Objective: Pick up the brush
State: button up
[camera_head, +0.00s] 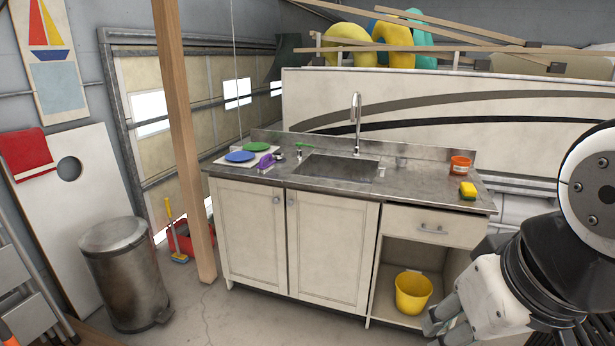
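On the counter (420,184), left of the sink (335,168), lies a small purple object (267,162) that looks like a brush; it is too small to be sure. A small green-topped item (303,147) stands near the sink's back left corner and may also be a brush. My gripper (440,325) is at the lower right, in front of the cabinet and well apart from all these.
Blue and green plates (240,156) lie on a white mat at the counter's left end. An orange pot (460,165) and yellow sponge (468,190) are at the right. A yellow bucket (412,293) sits in the open cabinet. A wooden post (183,140) and metal bin (125,275) stand left.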

aim_at(263, 167)
jog(key=i+j+z, duration=0.1)
jog(key=i, duration=0.45)
jog(key=i+j, duration=0.1)
jog(key=i, duration=0.45)
jog(key=i+j+z, duration=0.15)
jog(key=i, duration=0.35)
jog(key=i+j, duration=0.2)
jog(key=i, duration=0.35)
jog(key=i+j+u, duration=0.7)
jog(key=i, duration=0.25)
jog(key=i+j+u, duration=0.1)
jog(key=i+u, duration=0.25)
jog(key=i, duration=0.1)
